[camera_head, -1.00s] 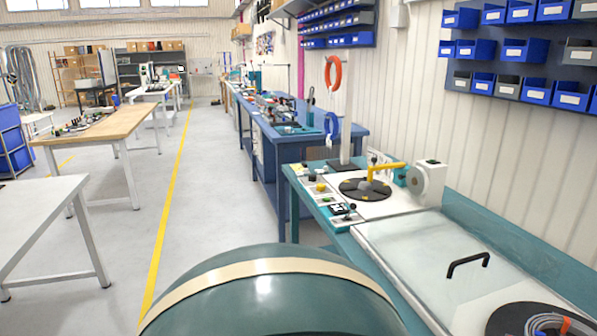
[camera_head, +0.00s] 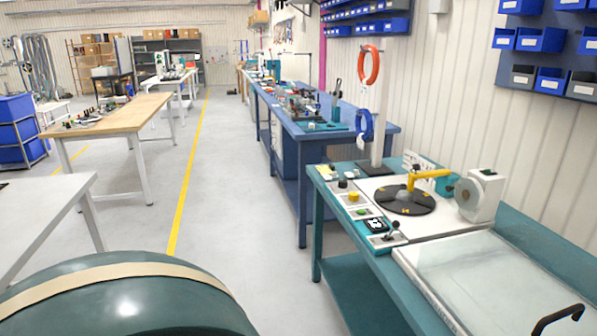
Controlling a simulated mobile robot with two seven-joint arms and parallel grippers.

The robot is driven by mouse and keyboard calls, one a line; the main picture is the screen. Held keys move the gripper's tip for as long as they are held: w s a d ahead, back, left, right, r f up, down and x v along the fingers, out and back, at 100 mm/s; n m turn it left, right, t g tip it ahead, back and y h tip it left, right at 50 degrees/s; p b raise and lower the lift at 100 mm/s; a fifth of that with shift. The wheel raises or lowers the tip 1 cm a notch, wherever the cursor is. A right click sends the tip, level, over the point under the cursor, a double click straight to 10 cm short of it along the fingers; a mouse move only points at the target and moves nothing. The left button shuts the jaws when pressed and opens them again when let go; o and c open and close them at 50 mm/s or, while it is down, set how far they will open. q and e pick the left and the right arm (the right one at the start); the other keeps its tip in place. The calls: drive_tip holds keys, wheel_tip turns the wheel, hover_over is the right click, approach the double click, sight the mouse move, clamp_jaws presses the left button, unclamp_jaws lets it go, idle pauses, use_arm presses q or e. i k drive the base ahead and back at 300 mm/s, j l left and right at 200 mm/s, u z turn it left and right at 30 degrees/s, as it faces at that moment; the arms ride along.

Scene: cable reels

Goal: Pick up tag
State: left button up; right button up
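Neither of my grippers is in view. A small white tag-like piece (camera_head: 361,143) hangs at the blue cable coil (camera_head: 365,125) on the upright post (camera_head: 376,145). It is too small to read, and I cannot tell for sure that it is the tag.
The workbench carries a black turntable (camera_head: 405,200) with a yellow arm, a white reel machine (camera_head: 482,195) and a clear cover (camera_head: 470,265). An orange coil (camera_head: 371,65) hangs above the blue one. The floor along the yellow line (camera_head: 187,165) is clear.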

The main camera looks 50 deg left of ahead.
sight(356, 173)
drive_tip(key=i+j+u, duration=0.2)
drive_tip(key=j, duration=0.15)
drive_tip(key=j+u, duration=0.2)
drive_tip(key=j, duration=0.15)
drive_tip(key=i+j+u, duration=0.15)
drive_tip(key=i+j, duration=0.25)
drive_tip(key=j, duration=0.2)
drive_tip(key=i+j+u, duration=0.1)
drive_tip(key=j, duration=0.35)
drive_tip(key=i+j, duration=0.6)
drive_tip(key=j, duration=0.2)
drive_tip(key=i+j+u, duration=0.1)
drive_tip(key=i+j, duration=0.15)
drive_tip(key=j, duration=0.2)
drive_tip(key=z, duration=2.95)
drive_tip(key=u, duration=0.45)
